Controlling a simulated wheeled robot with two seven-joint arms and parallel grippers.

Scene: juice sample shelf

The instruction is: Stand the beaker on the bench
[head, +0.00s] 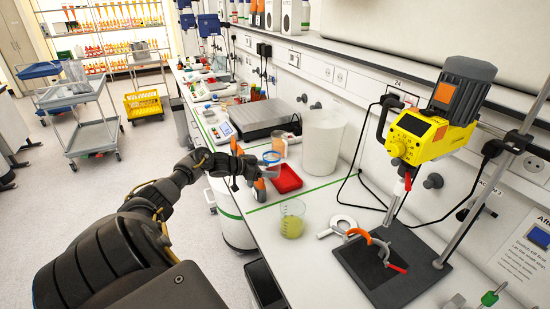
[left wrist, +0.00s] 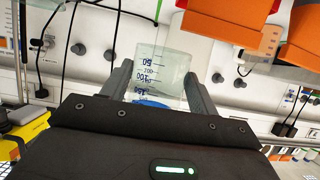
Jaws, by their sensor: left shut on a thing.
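A clear beaker with dark graduation marks (left wrist: 160,70) sits between the two fingers of my left gripper (left wrist: 160,88) in the left wrist view, with something blue low in that picture. In the head view my left gripper (head: 256,172) is above the near edge of the bench (head: 325,260), shut on this small clear beaker (head: 271,158), which is partly hidden. Whether its base touches anything is unclear. Another clear beaker (head: 292,218) with yellow-green liquid stands upright on the bench, nearer and to the right. My right gripper is not in view.
A red tray (head: 286,179) lies close beside the left gripper. A white container (head: 321,142) and a grey hotplate (head: 264,118) stand behind. A yellow stirrer (head: 427,138) hangs over a dark base plate (head: 405,277) at right. Large orange shapes (left wrist: 230,22) show in the left wrist view.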

